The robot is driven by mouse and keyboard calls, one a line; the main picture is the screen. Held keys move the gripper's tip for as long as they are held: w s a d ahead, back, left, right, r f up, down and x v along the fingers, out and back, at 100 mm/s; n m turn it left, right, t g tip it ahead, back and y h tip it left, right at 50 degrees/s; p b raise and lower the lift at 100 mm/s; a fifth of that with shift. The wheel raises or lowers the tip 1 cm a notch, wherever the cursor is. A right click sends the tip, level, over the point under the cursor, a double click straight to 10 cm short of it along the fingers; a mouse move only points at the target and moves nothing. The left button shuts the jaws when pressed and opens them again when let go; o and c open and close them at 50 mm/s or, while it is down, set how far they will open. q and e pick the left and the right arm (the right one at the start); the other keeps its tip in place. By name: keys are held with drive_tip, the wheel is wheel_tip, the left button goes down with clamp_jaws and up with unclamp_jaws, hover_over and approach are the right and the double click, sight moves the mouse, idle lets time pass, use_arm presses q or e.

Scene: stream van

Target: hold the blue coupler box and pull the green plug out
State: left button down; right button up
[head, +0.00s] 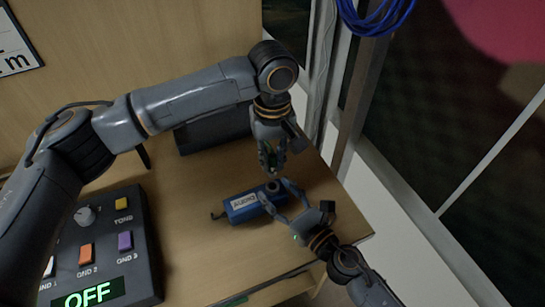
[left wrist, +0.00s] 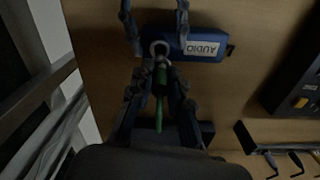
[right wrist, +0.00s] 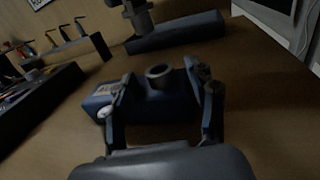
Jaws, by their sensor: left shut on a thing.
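The blue coupler box (head: 243,207), with a white AUDIO label, lies on the wooden table. Its round grey socket is visible and empty in the right wrist view (right wrist: 158,73). My left gripper (head: 271,168) is shut on the green plug (left wrist: 160,78) and holds it above the socket end, apart from the box. The green cable trails back from the plug. My right gripper (head: 279,195) has its fingers spread at the socket end of the box, one on either side of the socket; firm contact with the box is not clear.
A control panel (head: 150,240) with coloured buttons and an OFF display stands at the left. A dark block (head: 215,130) lies behind the box. The table's right edge is close to my right gripper, beside the window frame. Blue cable (head: 375,15) hangs at the top.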

drive_tip(key=v, duration=1.2)
use_arm(q)
drive_tip(key=shift+s+d, duration=0.1)
use_arm(e)
drive_tip(key=shift+s, duration=0.1)
